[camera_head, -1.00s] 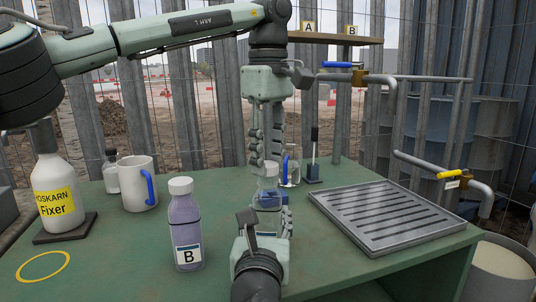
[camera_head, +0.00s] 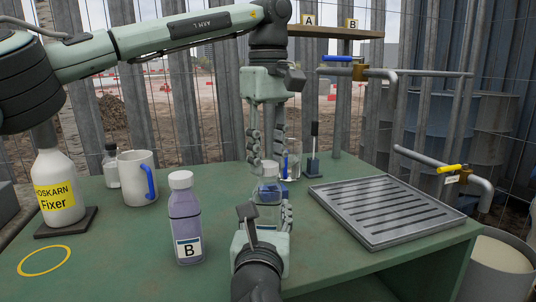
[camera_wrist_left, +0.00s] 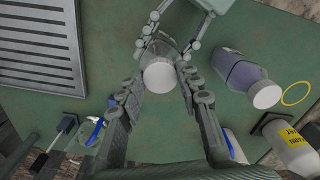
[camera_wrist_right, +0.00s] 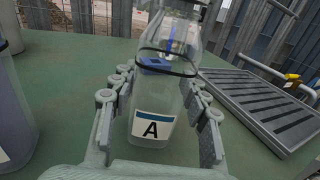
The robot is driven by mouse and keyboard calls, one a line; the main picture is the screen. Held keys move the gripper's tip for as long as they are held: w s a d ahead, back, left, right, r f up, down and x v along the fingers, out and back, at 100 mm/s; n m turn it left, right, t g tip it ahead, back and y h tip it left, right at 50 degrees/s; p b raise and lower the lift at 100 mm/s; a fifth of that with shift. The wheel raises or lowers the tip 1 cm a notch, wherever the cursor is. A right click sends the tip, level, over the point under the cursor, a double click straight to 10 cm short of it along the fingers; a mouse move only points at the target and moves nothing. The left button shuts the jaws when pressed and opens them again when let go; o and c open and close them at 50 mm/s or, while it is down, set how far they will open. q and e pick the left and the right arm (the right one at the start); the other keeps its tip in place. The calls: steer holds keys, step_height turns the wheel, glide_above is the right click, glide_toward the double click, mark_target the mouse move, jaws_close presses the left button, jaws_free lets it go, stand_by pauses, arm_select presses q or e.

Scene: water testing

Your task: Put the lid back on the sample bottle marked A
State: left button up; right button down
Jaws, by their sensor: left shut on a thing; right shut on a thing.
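The clear sample bottle marked A (camera_wrist_right: 152,128) stands upright in the right wrist view, with its neck at the top edge. It also shows in the head view (camera_head: 267,195). My right gripper (camera_wrist_right: 160,110) is shut on its body, one finger on each side. My left gripper (camera_head: 267,155) points down from above and is shut on the white lid (camera_wrist_left: 159,77). The lid is over the bottle's mouth in line with it. I cannot tell whether it is seated, since the fingers cover the join.
A purple bottle B (camera_head: 186,225) stands close left of my right gripper. A mug (camera_head: 138,180), a small bottle (camera_head: 111,170) and a Fixer bottle (camera_head: 58,185) stand further left. A glass with a blue handle (camera_head: 290,165) is behind. A drain tray (camera_head: 375,205) lies right.

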arm_select(q)
steer(key=m, duration=0.7)
steer(key=shift+m, duration=0.4)
steer(key=m, duration=0.7)
steer(key=shift+a, duration=0.1)
steer(key=o, duration=0.7)
steer(key=shift+r, duration=2.2)
steer(key=shift+c, duration=0.5)
